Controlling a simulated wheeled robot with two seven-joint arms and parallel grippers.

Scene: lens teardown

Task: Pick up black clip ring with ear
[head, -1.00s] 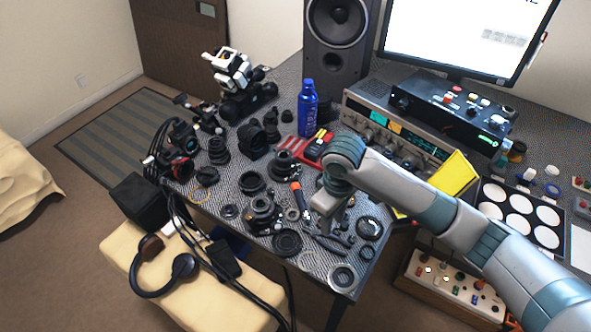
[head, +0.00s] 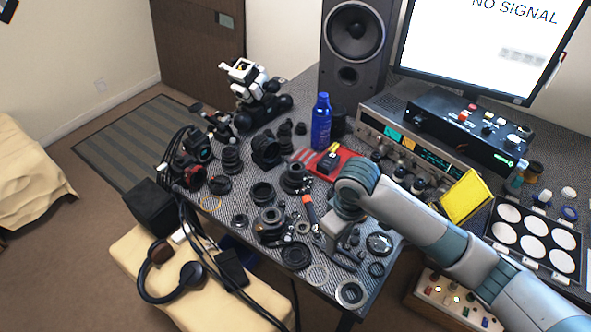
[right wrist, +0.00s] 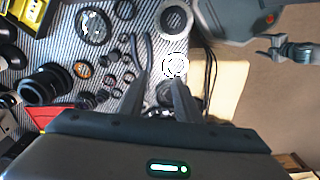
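My right gripper (head: 333,247) hangs over the front part of the table, fingers pointing down. In the right wrist view its two fingers (right wrist: 156,84) are apart with nothing held between them. A thin flat ring (head: 317,275) lies near the table's front edge, just beyond the fingertips; it glares white in the right wrist view (right wrist: 175,66). A small black ring (head: 377,269) lies further right. I cannot make out an ear on either, so which is the clip ring is unclear. My left gripper (right wrist: 268,48) is off to the side in the right wrist view, fingers apparently apart.
A round black cap (head: 296,255) and a silver-rimmed ring (head: 351,293) flank the thin ring. Lens barrels (head: 271,224), an orange-handled tool (head: 309,208) and dark pliers-like handles (right wrist: 142,52) crowd nearby. A blue bottle (head: 321,122) stands at the back.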

